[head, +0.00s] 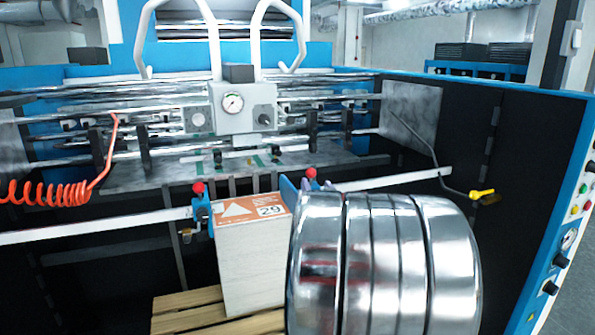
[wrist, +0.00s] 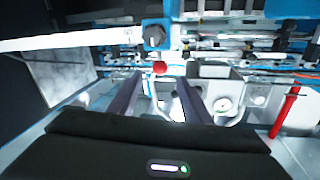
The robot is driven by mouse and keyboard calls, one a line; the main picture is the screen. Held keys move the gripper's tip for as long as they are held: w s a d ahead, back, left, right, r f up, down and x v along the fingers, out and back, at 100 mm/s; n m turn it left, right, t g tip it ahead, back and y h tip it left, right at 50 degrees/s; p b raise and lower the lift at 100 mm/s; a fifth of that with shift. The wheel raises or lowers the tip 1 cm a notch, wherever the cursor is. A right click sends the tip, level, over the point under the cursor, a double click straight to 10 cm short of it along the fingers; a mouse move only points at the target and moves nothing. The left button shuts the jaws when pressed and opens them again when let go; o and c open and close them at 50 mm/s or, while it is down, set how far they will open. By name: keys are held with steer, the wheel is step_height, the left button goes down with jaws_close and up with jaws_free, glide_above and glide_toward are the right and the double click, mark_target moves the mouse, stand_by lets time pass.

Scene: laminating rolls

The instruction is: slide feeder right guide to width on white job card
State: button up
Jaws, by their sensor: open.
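The right guide (head: 290,194) is a blue block with a red knob (head: 312,173) on the white crossbar, at the right edge of the paper stack (head: 252,265). In the wrist view its red knob (wrist: 160,67) shows between and just beyond my fingertips. My gripper (wrist: 159,80) is open and empty; whether it touches the knob I cannot tell. In the head view only bits of pale purple finger (head: 326,186) show beside the knob. A white label reading 29 (head: 270,211) lies on the stack's orange top sheet. I cannot make out any width figure on a white job card.
The left guide (head: 202,214), also red-knobbed, stands at the stack's left edge on the white crossbar (head: 95,227). A coiled orange hose (head: 45,193) hangs at left, and a yellow-handled lever (head: 482,194) at right. My chrome arm hides the stack's right side.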

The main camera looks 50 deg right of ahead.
steer(key=shift+w, duration=0.1)
steer(key=x, duration=1.3)
steer(key=shift+w+d, duration=0.25)
steer(key=shift+c, duration=0.4)
jaws_close()
